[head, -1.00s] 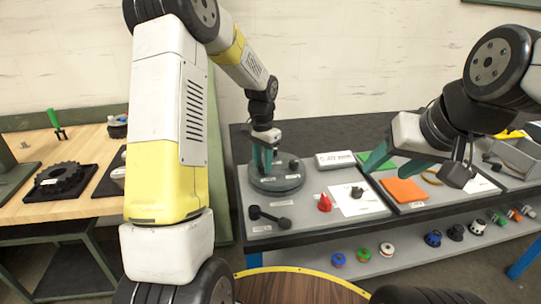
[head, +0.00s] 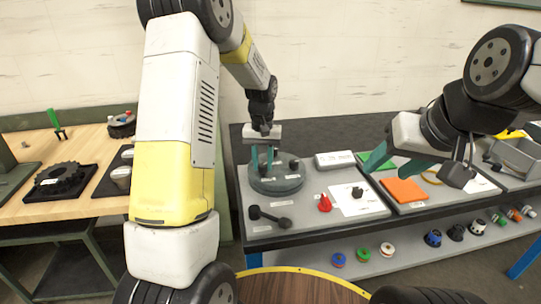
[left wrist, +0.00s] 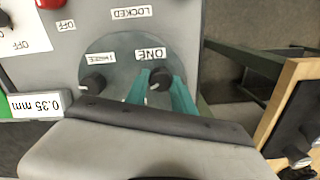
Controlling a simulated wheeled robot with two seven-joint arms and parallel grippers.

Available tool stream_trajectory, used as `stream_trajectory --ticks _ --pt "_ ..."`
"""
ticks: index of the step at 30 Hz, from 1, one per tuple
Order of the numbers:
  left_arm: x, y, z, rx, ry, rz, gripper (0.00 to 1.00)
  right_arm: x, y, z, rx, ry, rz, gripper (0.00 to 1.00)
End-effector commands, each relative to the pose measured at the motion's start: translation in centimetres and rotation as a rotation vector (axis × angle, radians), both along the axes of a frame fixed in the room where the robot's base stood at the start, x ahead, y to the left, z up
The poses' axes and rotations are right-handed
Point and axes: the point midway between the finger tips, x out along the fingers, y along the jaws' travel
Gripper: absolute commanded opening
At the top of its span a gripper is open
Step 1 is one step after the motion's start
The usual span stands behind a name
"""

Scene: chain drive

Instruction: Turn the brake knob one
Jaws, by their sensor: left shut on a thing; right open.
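The brake is a round grey-green disc (head: 277,185) on the grey board, with dark knobs on top. In the left wrist view, knob one (left wrist: 160,78) stands beside the label "ONE", between the teal fingers of my left gripper (left wrist: 158,90). A second dark knob (left wrist: 92,83) beside the label "THREE" is outside the fingers. My right gripper (head: 405,165) is open and empty above the orange pad.
A dark dumbbell-shaped part (head: 270,217), a red part (head: 324,203) and a white sheet (head: 357,199) lie on the board near the disc. A white label block (head: 335,159) is behind them. The orange pad (head: 403,191) lies to the right. A wooden bench (head: 50,200) stands left.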

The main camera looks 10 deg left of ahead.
Motion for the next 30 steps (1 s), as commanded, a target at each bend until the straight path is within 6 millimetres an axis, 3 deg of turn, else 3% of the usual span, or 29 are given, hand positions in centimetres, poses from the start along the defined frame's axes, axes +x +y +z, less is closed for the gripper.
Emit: stream_trajectory --ticks 17,18,21,30 --pt "0.06 -0.01 0.07 -0.001 -0.002 0.043 0.0 0.0 0.0 0.0 0.0 0.0 0.0 0.53" --pt "0.06 -0.01 0.07 -0.001 -0.002 0.042 0.32 0.0 0.0 0.0 0.0 0.0 0.0 0.53" --pt "0.05 -0.01 0.06 -0.001 -0.002 0.042 0.51 0.0 0.0 0.0 0.0 0.0 0.0 0.53" --pt "0.03 0.0 0.07 0.0 -0.001 0.041 0.52 0.0 0.0 0.0 0.0 0.0 0.0 0.53"
